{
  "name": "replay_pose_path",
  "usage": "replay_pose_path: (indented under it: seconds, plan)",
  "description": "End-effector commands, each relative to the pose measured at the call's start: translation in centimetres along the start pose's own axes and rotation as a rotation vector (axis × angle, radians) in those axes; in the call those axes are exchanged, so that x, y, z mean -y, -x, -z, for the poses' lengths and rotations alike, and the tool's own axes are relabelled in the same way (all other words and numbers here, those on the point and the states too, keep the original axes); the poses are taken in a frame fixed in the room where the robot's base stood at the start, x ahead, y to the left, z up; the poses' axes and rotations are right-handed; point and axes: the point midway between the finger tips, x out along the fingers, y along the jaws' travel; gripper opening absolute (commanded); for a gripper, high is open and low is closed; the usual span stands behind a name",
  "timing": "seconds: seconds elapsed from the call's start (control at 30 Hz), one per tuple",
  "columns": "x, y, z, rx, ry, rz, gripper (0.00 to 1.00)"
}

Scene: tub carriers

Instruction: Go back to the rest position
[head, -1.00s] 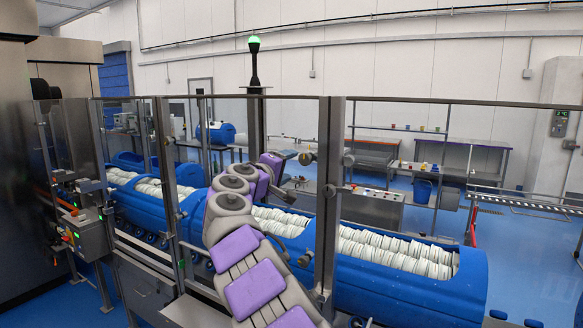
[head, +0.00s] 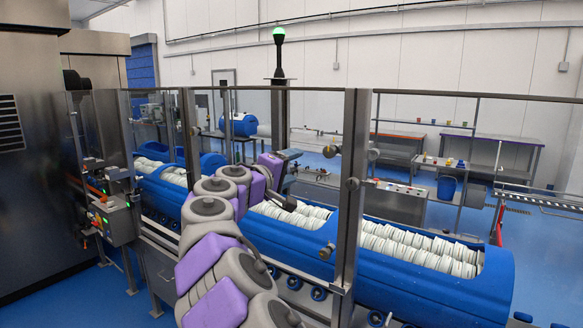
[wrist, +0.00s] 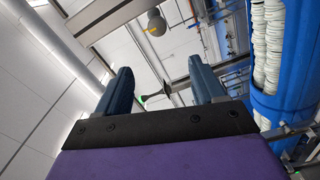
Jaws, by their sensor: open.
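My gripper (wrist: 162,90) is open in the wrist view, with its two dark blue fingers apart and nothing between them. In the head view my purple and grey arm reaches forward from the bottom, and its far end is beside the glass guard, near the row of blue tub carriers (head: 415,285). The fingertips are hard to make out in the head view. The carriers hold rows of stacked white tubs (head: 425,250). A carrier with white tubs also shows at the right of the wrist view (wrist: 292,95).
Metal guard posts (head: 350,190) and glass panels stand close around my arm. A steel machine (head: 38,180) with a control box (head: 115,218) is at the left. A signal lamp (head: 279,55) glows green. Benches and a blue bucket (head: 446,188) stand behind, with open blue floor.

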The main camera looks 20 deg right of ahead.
Motion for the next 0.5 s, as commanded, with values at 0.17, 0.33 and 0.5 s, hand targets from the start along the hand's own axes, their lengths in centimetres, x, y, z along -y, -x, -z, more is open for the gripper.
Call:
replay_pose_path:
  seconds: [0.17,0.33,0.5]
  plan:
    - [0.0,0.0,-0.1,0.001,0.0,0.0,0.69]
    - [-0.6,-0.3,-3.1,0.068,-0.018,0.03,0.69]
    - [-1.0,0.2,-12.0,0.248,-0.09,0.145,0.69]
